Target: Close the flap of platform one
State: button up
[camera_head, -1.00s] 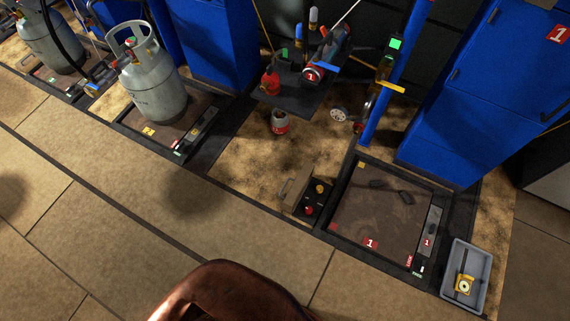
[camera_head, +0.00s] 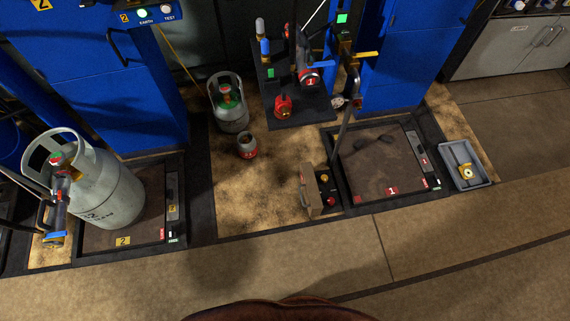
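Platform one (camera_head: 365,182) is a dark square plate with a red "1" label, right of the middle. At its left front corner is a small black control box (camera_head: 325,180) with a yellow knob and a red knob showing. A grey-brown flap (camera_head: 308,190) with a handle stands raised along the box's left side, so the box is open. My gripper is not in view, and nothing touches the flap.
Platform two (camera_head: 150,230) holds a large grey gas cylinder (camera_head: 108,190) at left. A smaller cylinder (camera_head: 230,112), a tiny canister (camera_head: 248,146) and a black tool stand (camera_head: 295,113) are behind. A grey tray (camera_head: 478,176) lies right. The tiled floor (camera_head: 330,255) in front is clear.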

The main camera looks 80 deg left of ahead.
aim_at(315, 203)
jog(key=u, duration=0.3)
jog(key=k, duration=0.15)
jog(key=u, duration=2.8)
jog(key=k, duration=1.2)
jog(key=z, duration=0.25)
jog(key=i, duration=1)
jog(key=u, duration=0.5)
jog(key=i, duration=0.7)
jog(key=u, duration=0.8)
